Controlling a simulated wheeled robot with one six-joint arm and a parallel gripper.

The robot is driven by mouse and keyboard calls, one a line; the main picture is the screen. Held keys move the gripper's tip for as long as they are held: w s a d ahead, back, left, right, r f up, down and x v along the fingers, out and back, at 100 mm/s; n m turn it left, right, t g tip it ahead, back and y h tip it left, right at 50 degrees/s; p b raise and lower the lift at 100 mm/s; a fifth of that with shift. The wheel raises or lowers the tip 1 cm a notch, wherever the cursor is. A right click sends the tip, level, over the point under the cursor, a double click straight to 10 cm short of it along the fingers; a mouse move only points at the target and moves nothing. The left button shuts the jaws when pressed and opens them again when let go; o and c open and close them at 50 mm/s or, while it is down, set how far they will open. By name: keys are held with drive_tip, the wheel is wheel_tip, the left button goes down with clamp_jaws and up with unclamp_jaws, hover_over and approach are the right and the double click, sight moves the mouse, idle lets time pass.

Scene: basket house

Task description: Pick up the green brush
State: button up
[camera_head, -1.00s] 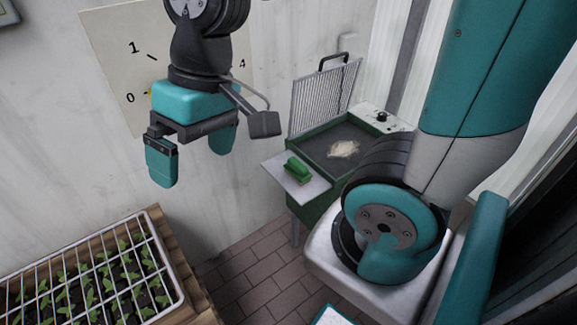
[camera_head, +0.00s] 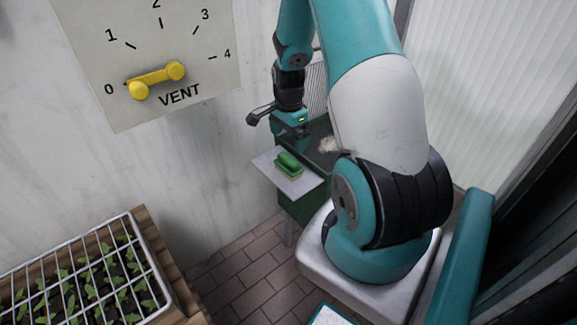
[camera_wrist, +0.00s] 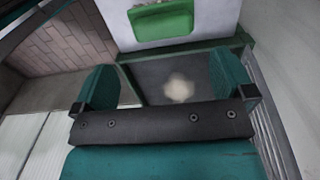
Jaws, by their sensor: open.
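The green brush (camera_head: 288,163) lies on a white side shelf (camera_head: 302,184) at the left of a dark green bench unit. The brush also shows at the top of the wrist view (camera_wrist: 162,20), on the white shelf. My gripper (camera_head: 290,140) is over the unit's dark tray, a little behind and to the right of the brush in the head view. In the wrist view its two teal fingers (camera_wrist: 165,85) are spread apart with nothing between them. My fingertips are hard to make out in the head view.
A pale heap (camera_head: 329,145) lies in the unit's dark tray (camera_wrist: 150,76). A wire rack (camera_head: 317,88) stands behind it. A seedling tray under a white grid (camera_head: 137,219) is at the lower left. A yellow vent handle (camera_head: 156,80) is on the wall.

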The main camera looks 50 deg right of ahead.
sight(288, 158)
wheel_tip(288, 158, down, 9)
drive_tip(key=shift+w+d+r, duration=0.1)
drive_tip(key=shift+r, duration=0.1)
drive_tip(key=c, duration=0.8)
drive_tip(key=shift+r, duration=0.1)
wheel_tip(288, 158, up, 20)
drive_tip(key=shift+f+p, duration=0.1)
drive_tip(key=shift+p, duration=0.3)
